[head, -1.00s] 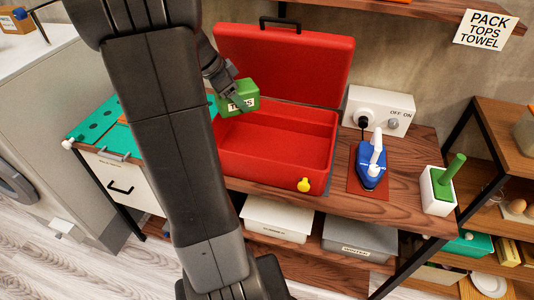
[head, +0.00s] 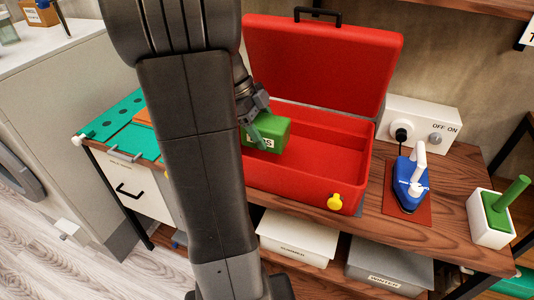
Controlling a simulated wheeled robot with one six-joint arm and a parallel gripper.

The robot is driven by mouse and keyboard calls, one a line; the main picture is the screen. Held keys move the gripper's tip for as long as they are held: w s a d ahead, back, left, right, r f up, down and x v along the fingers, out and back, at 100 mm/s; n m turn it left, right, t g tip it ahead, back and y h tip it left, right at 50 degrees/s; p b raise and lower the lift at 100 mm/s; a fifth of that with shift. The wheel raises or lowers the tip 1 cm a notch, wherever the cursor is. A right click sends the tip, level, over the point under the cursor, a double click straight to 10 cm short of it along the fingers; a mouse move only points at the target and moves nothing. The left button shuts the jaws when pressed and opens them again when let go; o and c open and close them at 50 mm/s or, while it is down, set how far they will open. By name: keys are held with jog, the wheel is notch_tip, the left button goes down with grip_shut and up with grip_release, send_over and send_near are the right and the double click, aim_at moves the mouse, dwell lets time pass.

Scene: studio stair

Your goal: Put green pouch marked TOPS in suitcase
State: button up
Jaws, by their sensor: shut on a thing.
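The green pouch (head: 272,135) has a white label, partly hidden, with its last letters showing. My gripper (head: 258,122) is shut on the pouch and holds it at the left part of the red suitcase (head: 318,183). The suitcase stands open on the wooden bench, its lid (head: 325,65) raised at the back. The visible right part of its inside is empty. My arm hides the suitcase's left end. I cannot tell whether the pouch touches the suitcase floor.
A blue iron (head: 409,178) stands on a reddish mat right of the suitcase, with a white switch box (head: 430,124) behind it. A white holder (head: 488,219) with a green handle is farther right. A green board (head: 120,130) lies left of my arm.

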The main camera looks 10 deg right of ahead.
jog(key=shift+f+b, duration=0.35)
jog(key=shift+f, duration=3.25)
jog(key=shift+f, duration=0.15)
jog(key=o, duration=1.1)
jog(key=p+v, duration=0.1)
jog(key=v, duration=1.1)
